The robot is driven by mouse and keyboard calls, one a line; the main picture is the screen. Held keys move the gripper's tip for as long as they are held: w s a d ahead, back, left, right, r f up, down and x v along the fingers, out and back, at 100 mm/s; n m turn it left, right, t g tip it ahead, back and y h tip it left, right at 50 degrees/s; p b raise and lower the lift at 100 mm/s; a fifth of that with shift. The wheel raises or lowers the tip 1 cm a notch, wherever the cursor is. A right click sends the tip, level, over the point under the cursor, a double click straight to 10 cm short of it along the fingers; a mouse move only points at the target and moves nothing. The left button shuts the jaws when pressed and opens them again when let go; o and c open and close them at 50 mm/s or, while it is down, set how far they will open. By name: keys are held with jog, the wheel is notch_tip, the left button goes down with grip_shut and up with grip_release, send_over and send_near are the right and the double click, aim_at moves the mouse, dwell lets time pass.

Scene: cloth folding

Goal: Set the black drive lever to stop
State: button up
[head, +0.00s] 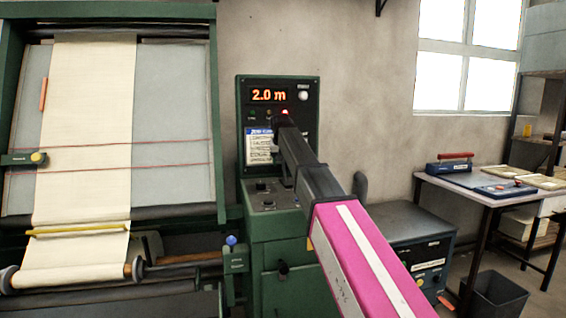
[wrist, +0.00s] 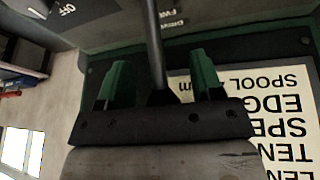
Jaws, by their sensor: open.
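In the wrist view, a dark upright lever (wrist: 154,45) stands beside upside-down lettering that seems to read DRIVE and FWD. My gripper (wrist: 160,72) has its two green fingers spread, one on each side of the lever, with gaps on both sides. The lever's lower end is hidden behind the gripper body. In the head view, my arm reaches to the green control console (head: 243,100), and its dark end covers the middle of the panel. The lever and my fingertips cannot be made out there.
The console's display (head: 268,95) reads 2.0 m. A text card (head: 258,146) sits left of my arm. A blue-knobbed handle (head: 231,240) stands by the cloth machine with its cream cloth (head: 85,120). A table (head: 470,193) and a bin (head: 495,297) are at right.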

aim_at(285, 178)
jog(key=shift+f, duration=0.1)
grip_shut()
jog(key=s+t, duration=0.2)
jog(key=s+d+t, duration=0.1)
jog(key=shift+s+r+y, duration=0.35)
jog(key=shift+r+y, duration=0.05)
jog(key=shift+s+d+r+t, duration=0.15)
jog(key=shift+s+t, duration=0.35)
jog(key=shift+t, duration=0.5)
grip_release()
jog(key=v, duration=1)
jog(key=shift+s+d+r, duration=0.2)
jog(key=shift+s+r, duration=0.1)
